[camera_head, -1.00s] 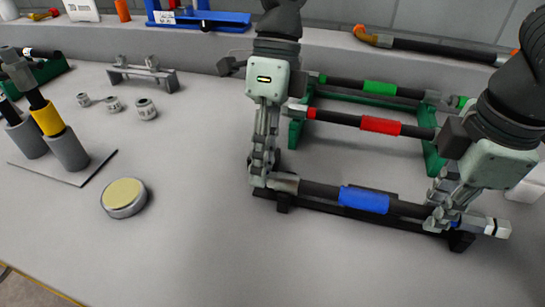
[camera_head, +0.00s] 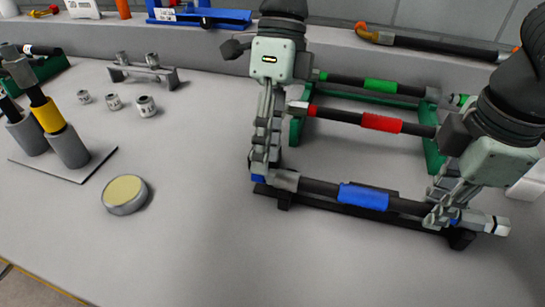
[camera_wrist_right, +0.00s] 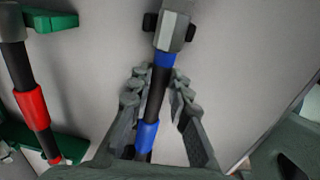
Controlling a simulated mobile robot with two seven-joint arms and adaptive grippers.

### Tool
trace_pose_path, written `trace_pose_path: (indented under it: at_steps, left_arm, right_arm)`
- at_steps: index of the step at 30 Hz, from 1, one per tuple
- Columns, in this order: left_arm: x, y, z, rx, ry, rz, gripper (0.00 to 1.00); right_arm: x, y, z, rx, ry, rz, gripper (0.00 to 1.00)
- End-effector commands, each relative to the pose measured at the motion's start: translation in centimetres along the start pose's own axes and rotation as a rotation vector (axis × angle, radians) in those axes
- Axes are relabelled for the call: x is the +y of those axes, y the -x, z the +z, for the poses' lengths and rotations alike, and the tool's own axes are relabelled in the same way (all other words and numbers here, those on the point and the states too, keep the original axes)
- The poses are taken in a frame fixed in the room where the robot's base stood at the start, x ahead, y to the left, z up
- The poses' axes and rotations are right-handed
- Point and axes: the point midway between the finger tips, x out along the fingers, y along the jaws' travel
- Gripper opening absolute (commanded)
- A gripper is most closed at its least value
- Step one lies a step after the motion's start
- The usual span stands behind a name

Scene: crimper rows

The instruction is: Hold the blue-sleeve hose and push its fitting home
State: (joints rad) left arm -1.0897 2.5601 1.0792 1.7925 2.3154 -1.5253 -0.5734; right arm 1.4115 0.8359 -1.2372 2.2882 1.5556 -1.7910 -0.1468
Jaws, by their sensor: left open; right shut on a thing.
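The blue-sleeve hose lies across the front of the rack; its blue sleeve (camera_head: 363,197) is mid-length. Its left fitting (camera_head: 286,180) is grey, and a small blue patch (camera_head: 258,178) shows beside it under my left fingers. My left gripper (camera_head: 262,168) is open at that end, pointing down. My right gripper (camera_head: 440,215) is shut on the hose near its right end. In the right wrist view the fingers (camera_wrist_right: 158,85) flank the black hose, beside a blue band (camera_wrist_right: 165,60) and the grey right fitting (camera_wrist_right: 175,30). The fingers hide part of that end.
Red-sleeve (camera_head: 381,123) and green-sleeve (camera_head: 380,86) hoses lie behind on the green rack (camera_head: 296,130). A round tin (camera_head: 125,194), small grey ferrules (camera_head: 146,106) and a grey plate with upright parts (camera_head: 90,172) stand left. The front left table is clear.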

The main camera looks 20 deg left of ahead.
Motion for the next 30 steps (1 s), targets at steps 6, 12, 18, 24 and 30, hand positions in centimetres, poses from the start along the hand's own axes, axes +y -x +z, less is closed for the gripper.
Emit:
trace_pose_path:
  at_steps: [6,12,18,24,30]
  left_arm:
    - [0.0,3.7,-0.1,0.003,-0.001,0.000,0.43]
    - [0.0,5.3,0.0,0.002,0.000,0.000,0.43]
    - [0.0,5.4,0.0,0.001,0.000,0.000,0.43]
    - [0.0,5.4,0.0,0.001,0.000,0.000,0.43]
    - [0.0,5.4,0.0,0.001,0.000,0.000,0.43]
  right_arm:
    - [0.0,0.0,0.1,-0.001,-0.001,0.000,0.00]
    - [0.0,0.0,0.1,-0.001,-0.001,0.000,0.00]
    - [0.0,0.0,0.1,-0.002,-0.001,0.000,0.00]
    - [0.0,0.0,0.1,-0.002,-0.001,0.000,0.23]
    - [0.0,0.0,0.1,-0.002,-0.001,0.000,0.42]
